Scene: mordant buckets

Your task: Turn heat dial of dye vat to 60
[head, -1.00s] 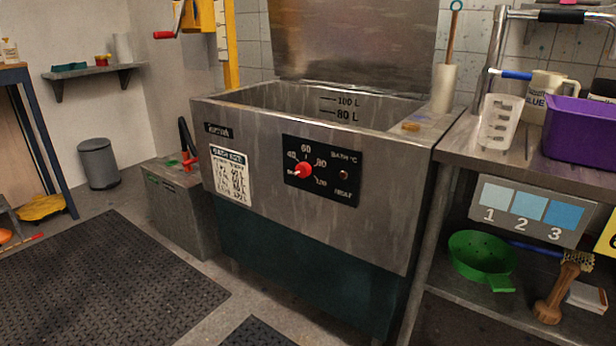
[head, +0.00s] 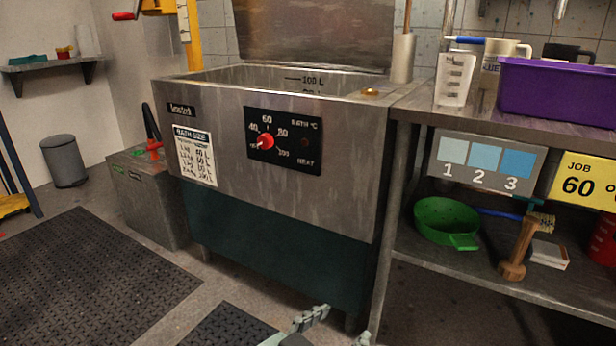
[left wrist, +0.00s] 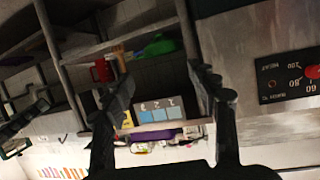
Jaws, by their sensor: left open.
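The dye vat (head: 265,190) is a steel tub with a dark green lower front. Its black heat panel (head: 297,163) carries a red dial (head: 265,141) whose white mark points to the lower left, at the low end of the scale, below 40. The 60 mark is above the dial. My left gripper (head: 338,326) is open and empty at the bottom edge of the head view, well below and in front of the panel. In the left wrist view, which looks upside down, the open fingers (left wrist: 165,85) face the shelving, and the red dial (left wrist: 313,71) shows at the right edge.
A yellow sign (head: 585,182) reads JOB 60. Floor in front of the vat is clear except mats (head: 90,275).

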